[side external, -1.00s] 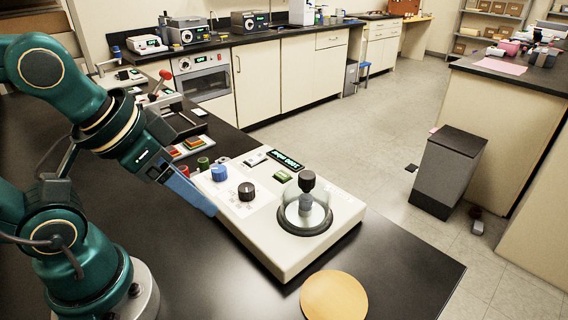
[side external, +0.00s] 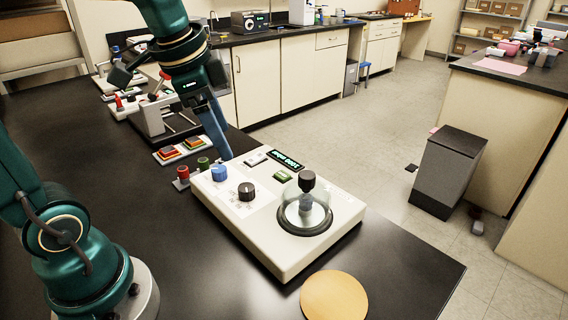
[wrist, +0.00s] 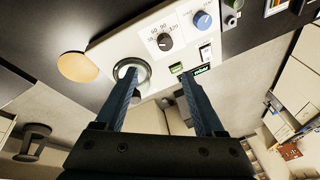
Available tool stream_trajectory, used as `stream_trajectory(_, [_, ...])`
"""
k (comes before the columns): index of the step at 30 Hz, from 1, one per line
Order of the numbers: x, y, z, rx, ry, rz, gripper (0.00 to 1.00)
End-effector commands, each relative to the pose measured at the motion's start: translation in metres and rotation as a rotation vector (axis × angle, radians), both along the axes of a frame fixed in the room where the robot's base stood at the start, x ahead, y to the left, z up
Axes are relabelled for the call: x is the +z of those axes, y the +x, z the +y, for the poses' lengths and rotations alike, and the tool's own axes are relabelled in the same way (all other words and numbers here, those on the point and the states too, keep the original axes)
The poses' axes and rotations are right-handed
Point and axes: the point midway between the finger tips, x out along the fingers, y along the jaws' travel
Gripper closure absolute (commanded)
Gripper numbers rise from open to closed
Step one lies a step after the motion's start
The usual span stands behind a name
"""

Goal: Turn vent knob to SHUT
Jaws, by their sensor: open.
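The machine (side external: 262,238) is a cream box on the black bench. On its top are a blue knob (side external: 219,173) near the far left corner and a black knob (side external: 246,191) with a dial scale. In the wrist view the blue knob (wrist: 202,20) and black knob (wrist: 165,41) lie beyond the fingertips, toward the top. My gripper (side external: 227,156) is above the bench behind the blue knob, apart from both knobs. The wrist view shows my gripper (wrist: 158,78) open with nothing between the fingers.
A clear dome with a black handle (side external: 307,181) stands on the machine's right part. A green button (side external: 282,176) and display (side external: 286,161) are behind it. Red and green cylinders (side external: 203,163) stand at its left. A tan disc (side external: 334,296) lies in front.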

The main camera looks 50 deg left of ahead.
Motion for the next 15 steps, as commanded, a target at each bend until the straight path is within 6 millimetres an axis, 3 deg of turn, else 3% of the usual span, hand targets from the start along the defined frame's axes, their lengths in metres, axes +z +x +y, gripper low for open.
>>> stream_trajectory(7, [-0.031, 0.042, 0.06, -0.031, 0.004, 0.164, 0.29])
stream_trajectory(15, [-0.078, 0.052, 0.109, 0.052, -0.057, 0.284, 0.29])
